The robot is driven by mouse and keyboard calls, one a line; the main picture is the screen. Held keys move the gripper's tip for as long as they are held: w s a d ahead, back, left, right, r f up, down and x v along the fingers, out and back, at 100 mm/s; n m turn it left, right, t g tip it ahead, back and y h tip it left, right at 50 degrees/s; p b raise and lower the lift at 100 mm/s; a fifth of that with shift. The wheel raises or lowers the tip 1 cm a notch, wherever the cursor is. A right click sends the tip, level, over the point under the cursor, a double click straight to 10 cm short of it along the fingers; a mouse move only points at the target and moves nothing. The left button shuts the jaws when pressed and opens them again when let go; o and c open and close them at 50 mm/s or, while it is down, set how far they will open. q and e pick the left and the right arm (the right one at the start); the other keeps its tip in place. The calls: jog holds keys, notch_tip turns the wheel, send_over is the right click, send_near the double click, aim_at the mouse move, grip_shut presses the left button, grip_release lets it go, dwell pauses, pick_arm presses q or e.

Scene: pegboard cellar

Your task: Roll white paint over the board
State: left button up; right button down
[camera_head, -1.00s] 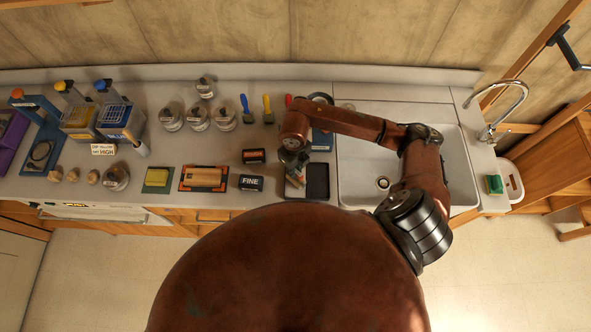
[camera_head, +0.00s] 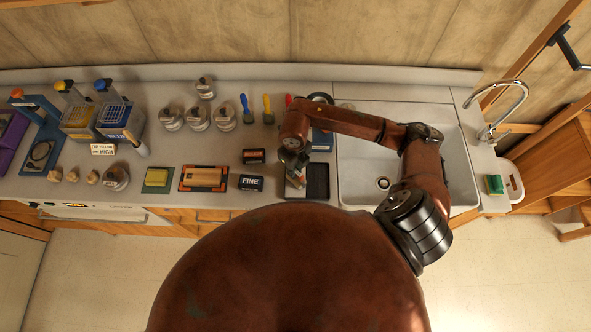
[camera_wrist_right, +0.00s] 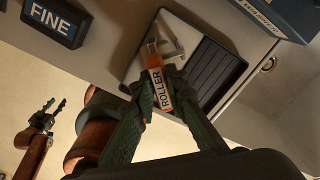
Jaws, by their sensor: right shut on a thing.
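My right gripper (camera_wrist_right: 150,92) is shut on the orange handle of a roller (camera_wrist_right: 161,86) marked ROLLER. The roller's head end is over the pale, smooth part of the paint tray (camera_wrist_right: 128,76); I cannot tell if it touches. The tray's dark ribbed part lies to the right of the roller. In the head view the right gripper (camera_head: 296,176) is at the left part of the dark tray (camera_head: 319,180), left of the sink. A light wooden board (camera_head: 203,177) lies in an orange and black holder to the left. My left gripper (camera_wrist_right: 50,104) shows small and open in the wrist view, empty.
A block marked FINE (camera_head: 251,183) and another dark block (camera_head: 253,156) lie between board and tray. Several jars (camera_head: 197,118) and coloured-handled tools stand behind. The sink (camera_head: 370,150) is right of the tray.

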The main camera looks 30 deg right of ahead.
jog(key=shift+r+p, duration=1.85)
jog(key=shift+r, duration=1.65)
jog(key=shift+f, duration=0.1)
